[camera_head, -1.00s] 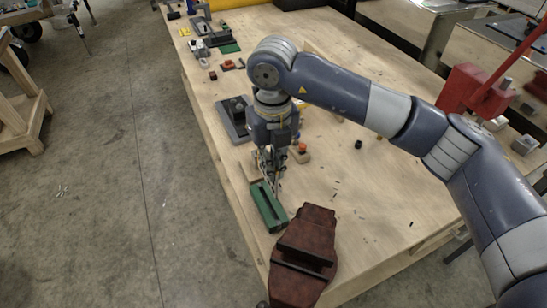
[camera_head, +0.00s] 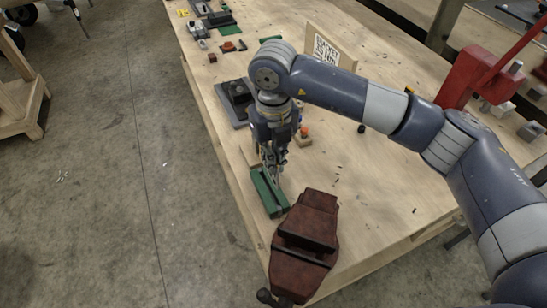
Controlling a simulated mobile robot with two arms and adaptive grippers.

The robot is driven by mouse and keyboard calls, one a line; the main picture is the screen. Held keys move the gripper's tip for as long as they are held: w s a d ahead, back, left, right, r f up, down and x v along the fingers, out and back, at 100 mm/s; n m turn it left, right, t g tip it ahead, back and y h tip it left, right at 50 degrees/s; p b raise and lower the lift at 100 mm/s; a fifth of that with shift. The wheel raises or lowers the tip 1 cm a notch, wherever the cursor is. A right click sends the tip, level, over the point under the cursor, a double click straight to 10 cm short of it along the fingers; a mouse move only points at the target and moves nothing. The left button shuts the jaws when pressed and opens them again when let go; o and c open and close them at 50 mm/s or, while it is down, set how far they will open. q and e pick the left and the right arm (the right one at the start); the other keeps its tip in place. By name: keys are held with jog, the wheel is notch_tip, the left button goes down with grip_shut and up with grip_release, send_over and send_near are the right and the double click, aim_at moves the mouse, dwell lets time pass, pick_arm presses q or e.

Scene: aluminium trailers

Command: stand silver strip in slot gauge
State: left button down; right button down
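A green block with a long groove along it (camera_head: 269,193), which looks like the slot gauge, lies near the left edge of the wooden bench. My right gripper (camera_head: 274,172) points down over its far end, with the fingertips at or just above the block. The fingers are small and dark, so I cannot tell whether they are open or shut. I cannot make out the silver strip for certain; it may be hidden at the fingertips. My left gripper is not in view.
A dark red vise (camera_head: 307,240) stands at the near bench corner, close to the green block. A dark grey fixture (camera_head: 236,100) sits behind the gripper. A small orange-topped piece (camera_head: 304,133) is to its right. The bench middle (camera_head: 370,170) is mostly clear.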

notch_tip(320, 180, down, 4)
jog(key=b, duration=0.3)
jog(key=shift+r, duration=0.1)
jog(key=shift+f+b, duration=0.85)
jog(key=shift+f, duration=0.1)
jog(key=shift+b, duration=0.4)
dwell(0.5)
jog(key=shift+b, duration=0.5)
dwell(0.4)
jog(key=shift+f+b, duration=2)
jog(key=shift+f, duration=0.05)
jog(key=c, duration=1.7)
grip_release()
